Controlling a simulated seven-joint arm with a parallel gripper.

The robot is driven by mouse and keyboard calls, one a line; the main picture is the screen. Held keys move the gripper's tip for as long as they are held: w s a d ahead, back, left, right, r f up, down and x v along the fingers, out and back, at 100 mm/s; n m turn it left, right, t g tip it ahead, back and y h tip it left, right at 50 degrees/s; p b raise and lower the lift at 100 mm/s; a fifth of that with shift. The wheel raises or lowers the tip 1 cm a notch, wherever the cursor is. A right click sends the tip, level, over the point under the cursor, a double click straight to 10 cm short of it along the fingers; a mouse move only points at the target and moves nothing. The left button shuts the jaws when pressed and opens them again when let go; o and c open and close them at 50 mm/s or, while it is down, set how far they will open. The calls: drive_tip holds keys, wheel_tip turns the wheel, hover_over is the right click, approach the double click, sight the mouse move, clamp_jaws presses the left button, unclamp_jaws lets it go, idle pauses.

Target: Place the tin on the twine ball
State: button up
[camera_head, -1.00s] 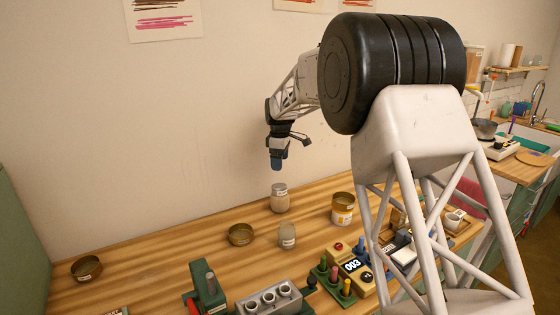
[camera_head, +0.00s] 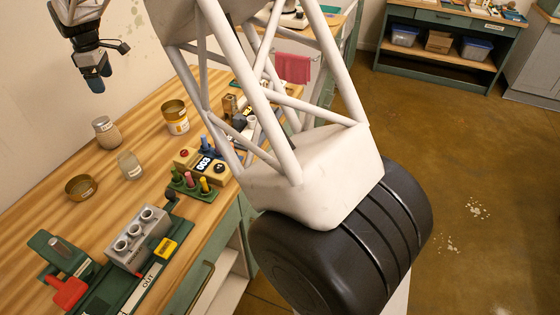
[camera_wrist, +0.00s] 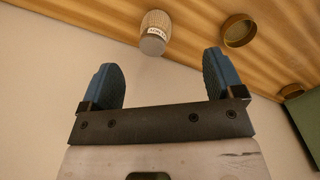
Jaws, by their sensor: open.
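My gripper (camera_head: 95,84) hangs above the back of the table near the wall, its two blue fingers apart and empty. The open fingers also show in the wrist view (camera_wrist: 166,82). A shallow round brass-brown tin (camera_head: 81,188) sits on the wooden table, apart from my gripper; a similar round tin (camera_wrist: 238,30) shows at the wrist view's upper right. A taller yellow-and-white labelled tin (camera_head: 176,118) with a brownish top stands further right. I cannot tell which tin the task means.
A grey block with holes (camera_head: 137,237), a green peg stand (camera_head: 190,186) and a red-handled green device (camera_head: 66,270) crowd the front. Bare wood lies left of the jars.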

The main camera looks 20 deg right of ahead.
drive_tip(key=s+d+r+m+t, duration=0.1)
drive_tip(key=s+d+r+m, duration=0.35)
drive_tip(key=s+d, duration=0.7)
drive_tip(key=s+d+r+m, duration=0.3)
drive_tip(key=s+d+r, duration=0.2)
drive_tip(key=s+d, duration=0.65)
drive_tip(key=s+d+f+m, duration=0.2)
drive_tip(key=s+d+m, duration=0.1)
drive_tip(key=s, duration=0.7)
drive_tip(key=s+d+f+m+t, duration=0.1)
drive_tip(key=s+d+f+m, duration=0.1)
drive_tip(key=s+d, duration=0.4)
drive_tip(key=s+d+f+m, duration=0.3)
drive_tip(key=s+d+f, duration=0.1)
drive_tip(key=s, duration=1.1)
drive_tip(key=shift+d+f+m, duration=0.15)
drive_tip(key=shift+f+m, duration=0.05)
drive_tip(key=shift+m, duration=0.15)
